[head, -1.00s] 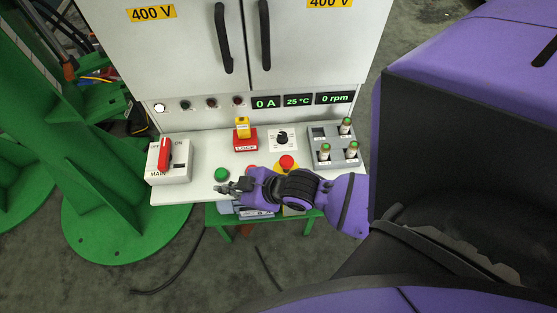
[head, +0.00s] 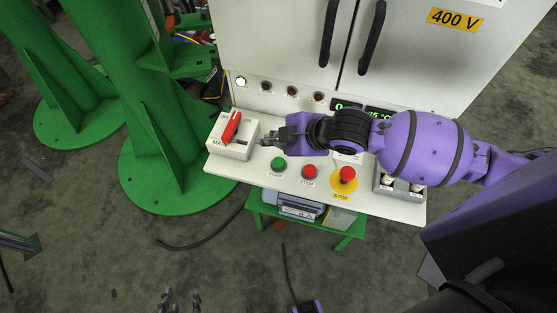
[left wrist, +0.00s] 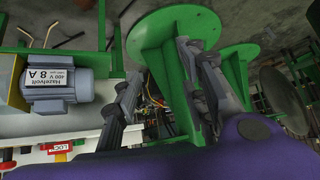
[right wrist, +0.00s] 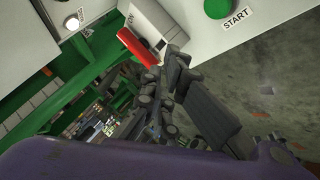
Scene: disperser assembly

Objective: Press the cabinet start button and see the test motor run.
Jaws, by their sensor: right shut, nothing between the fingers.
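The green START button (head: 278,163) is on the cabinet's front panel, left of a red STOP button (head: 309,171). It also shows in the right wrist view (right wrist: 221,6). My right gripper (head: 268,139) is shut and empty above the panel, between the START button and the red-handled MAIN switch (head: 231,127), apart from the button. The grey-blue test motor (left wrist: 60,85) shows in the left wrist view, and partly under the panel in the head view (head: 299,206). My left gripper (head: 181,300) is open and empty at the bottom edge.
A yellow-based emergency STOP (head: 347,176) is on the panel's right. A white lamp (head: 241,81) is bright on the cabinet. Large green stands (head: 165,150) are on the left.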

